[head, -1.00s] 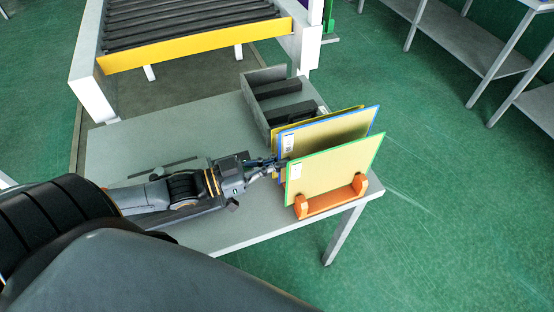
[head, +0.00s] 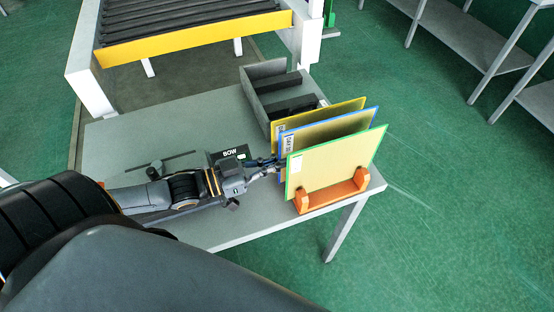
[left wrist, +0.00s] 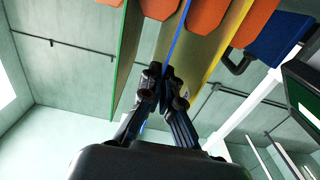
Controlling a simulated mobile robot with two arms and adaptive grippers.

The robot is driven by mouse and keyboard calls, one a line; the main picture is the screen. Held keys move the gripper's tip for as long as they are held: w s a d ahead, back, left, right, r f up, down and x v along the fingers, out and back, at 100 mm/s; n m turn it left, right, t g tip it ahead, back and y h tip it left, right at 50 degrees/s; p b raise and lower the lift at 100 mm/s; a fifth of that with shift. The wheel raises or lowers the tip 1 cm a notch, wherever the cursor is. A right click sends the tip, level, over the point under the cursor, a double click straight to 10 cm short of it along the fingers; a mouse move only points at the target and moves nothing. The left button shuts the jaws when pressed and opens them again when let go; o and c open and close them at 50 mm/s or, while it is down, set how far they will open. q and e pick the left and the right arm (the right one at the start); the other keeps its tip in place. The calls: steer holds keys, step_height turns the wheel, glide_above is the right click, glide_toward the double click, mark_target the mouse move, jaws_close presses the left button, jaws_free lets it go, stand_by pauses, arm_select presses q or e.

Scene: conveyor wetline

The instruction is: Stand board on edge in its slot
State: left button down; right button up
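A blue-edged board (head: 332,124) stands on edge between a green-edged board (head: 335,163) in front and a yellow-edged board (head: 318,114) behind. My left gripper (head: 279,166) is shut on the near side edge of the blue-edged board. In the left wrist view its fingers (left wrist: 164,88) pinch the board's blue edge (left wrist: 180,30). That edge runs up between two orange rack blocks (left wrist: 208,14). The orange rack (head: 332,196) is mostly hidden behind the boards in the head view, so I cannot tell whether the blue-edged board rests on its bottom. My right gripper is not in view.
The rack stands at the right end of a grey table (head: 130,150). A grey open bin (head: 262,98) with dark pieces is behind it. A dark "BOW" label (head: 230,154) lies behind my left gripper. A roller conveyor (head: 190,38) with a yellow front is farther back.

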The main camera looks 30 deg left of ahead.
arm_select(q)
steer(key=shift+f+b, duration=0.35)
steer(key=shift+f, duration=0.25)
steer(key=c, duration=1.8)
jaws_free()
steer(key=shift+o, duration=0.2)
steer(key=shift+p+v, duration=1.45)
steer(key=shift+v, duration=0.85)
steer(key=shift+o, duration=0.4)
steer(key=o, duration=0.5)
